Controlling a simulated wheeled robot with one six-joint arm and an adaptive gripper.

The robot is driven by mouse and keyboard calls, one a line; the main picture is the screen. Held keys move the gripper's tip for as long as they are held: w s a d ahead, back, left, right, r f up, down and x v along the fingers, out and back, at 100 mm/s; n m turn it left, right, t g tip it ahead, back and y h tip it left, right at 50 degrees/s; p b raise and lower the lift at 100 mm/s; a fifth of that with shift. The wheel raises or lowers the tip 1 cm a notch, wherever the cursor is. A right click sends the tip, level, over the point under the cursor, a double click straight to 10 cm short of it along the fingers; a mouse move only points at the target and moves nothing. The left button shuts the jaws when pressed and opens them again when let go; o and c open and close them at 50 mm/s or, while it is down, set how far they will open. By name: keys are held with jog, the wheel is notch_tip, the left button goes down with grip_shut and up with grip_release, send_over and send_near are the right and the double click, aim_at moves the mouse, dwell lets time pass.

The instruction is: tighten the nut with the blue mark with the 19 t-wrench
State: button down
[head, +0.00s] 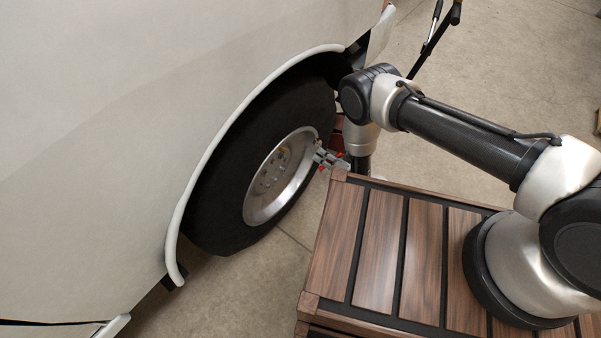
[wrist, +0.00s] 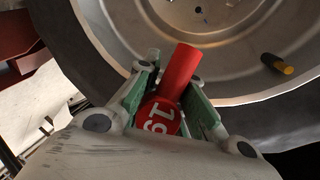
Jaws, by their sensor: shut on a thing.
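My gripper (wrist: 172,88) is shut on the red 19 t-wrench (wrist: 182,68), with a white 19 on its round red end facing the camera. The red shaft points toward the wheel rim (wrist: 225,62); its far end is at the rim's lower area in the picture, and I cannot tell whether it touches. A small bluish spot (wrist: 198,10) shows near the hub at the top edge; I cannot tell if it is the marked nut. In the head view my gripper (head: 332,160) is at the wheel's right edge, and the wheel's nuts (head: 268,181) are too small to tell apart.
A dark valve stem with a yellow tip (wrist: 278,64) stands out from the rim. The tire (head: 218,205) sits under the white fender (head: 120,120). A slatted wooden surface (head: 380,250) lies beneath my arm. A black-handled stand (head: 434,38) is at the back.

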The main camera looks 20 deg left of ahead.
aim_at(282, 156)
jog(key=s+a+f+n+g+y, duration=0.1)
jog(key=s+a+f+n+g, duration=0.4)
jog(key=a+n, duration=0.3)
jog(key=shift+w, duration=0.1)
jog(key=shift+w+a, duration=0.1)
jog(key=shift+a, duration=0.15)
dwell(0.4)
jog(key=shift+w+a, duration=0.25)
jog(key=shift+a, duration=0.25)
jog(key=m, duration=0.1)
jog(key=g+y, duration=0.1)
jog(key=m, duration=0.1)
jog(key=shift+a+r+m, duration=0.25)
jog(key=shift+r+m, duration=0.05)
